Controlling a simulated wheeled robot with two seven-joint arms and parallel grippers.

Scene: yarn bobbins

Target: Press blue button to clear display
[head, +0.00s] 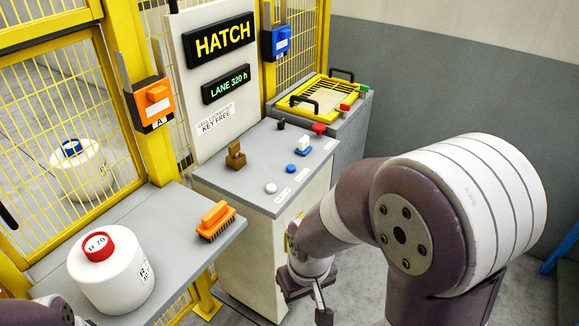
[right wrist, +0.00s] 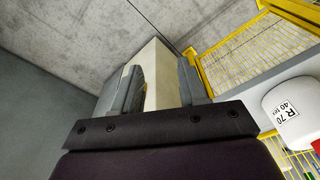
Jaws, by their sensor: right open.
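The blue button (head: 290,168) is a small round disc on the grey top of the console (head: 240,185). A white button (head: 270,187) lies to its left and nearer the front, with small white labels beside both. The display (head: 226,85) on the white panel reads "LANE 320 h" in green. My right gripper (head: 305,292) is low in front of the console, below its top and apart from the blue button. In the right wrist view my right gripper (right wrist: 163,85) is open and empty, its fingers spread before a pale block-like body.
A brown block (head: 235,155), a blue-and-white piece (head: 303,146), a black knob (head: 281,124) and a red button (head: 319,128) stand on the console. A bobbin (head: 112,270) and an orange brush (head: 215,221) stand on the left shelf. Yellow mesh fencing (head: 60,110) is behind.

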